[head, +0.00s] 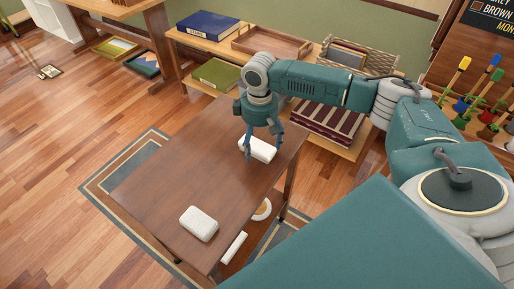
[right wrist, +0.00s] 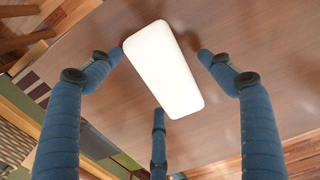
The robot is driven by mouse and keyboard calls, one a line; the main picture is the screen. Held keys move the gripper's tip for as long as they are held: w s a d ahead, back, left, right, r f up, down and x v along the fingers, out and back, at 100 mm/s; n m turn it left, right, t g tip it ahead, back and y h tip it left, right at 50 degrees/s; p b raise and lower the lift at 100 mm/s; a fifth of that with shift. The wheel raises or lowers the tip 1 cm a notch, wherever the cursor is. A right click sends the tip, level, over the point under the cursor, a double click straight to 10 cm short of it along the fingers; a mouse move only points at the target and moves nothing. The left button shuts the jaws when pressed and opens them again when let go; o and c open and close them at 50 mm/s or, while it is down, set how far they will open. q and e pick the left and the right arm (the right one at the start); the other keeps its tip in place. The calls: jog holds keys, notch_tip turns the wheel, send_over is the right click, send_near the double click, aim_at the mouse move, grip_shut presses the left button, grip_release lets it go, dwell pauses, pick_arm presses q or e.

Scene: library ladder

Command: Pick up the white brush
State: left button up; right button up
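Two plain white, rounded blocks lie on the brown wooden table (head: 165,170). One white block (head: 262,150) is near the far right end, below my right gripper (head: 262,143). The other white block (head: 198,223) is near the front edge. No bristles show on either, so I cannot tell for sure which is the white brush. In the right wrist view, the far block (right wrist: 165,70) lies between the open blue fingers of my right gripper (right wrist: 162,57). One finger is close to its left edge; I cannot tell if they touch. My left gripper is out of view.
A white bar (head: 234,248) and a round whitish item (head: 262,209) show below the tabletop. Behind the table, a low wooden shelf holds a blue book (head: 208,25), a wooden tray (head: 271,42), a green book (head: 216,73) and a striped box (head: 327,122). The table's middle is clear.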

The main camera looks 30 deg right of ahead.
aim_at(259, 142)
jog(key=c, duration=1.2)
jog(key=shift+o, duration=0.2)
jog(key=shift+r, duration=0.1)
notch_tip(259, 142, up, 20)
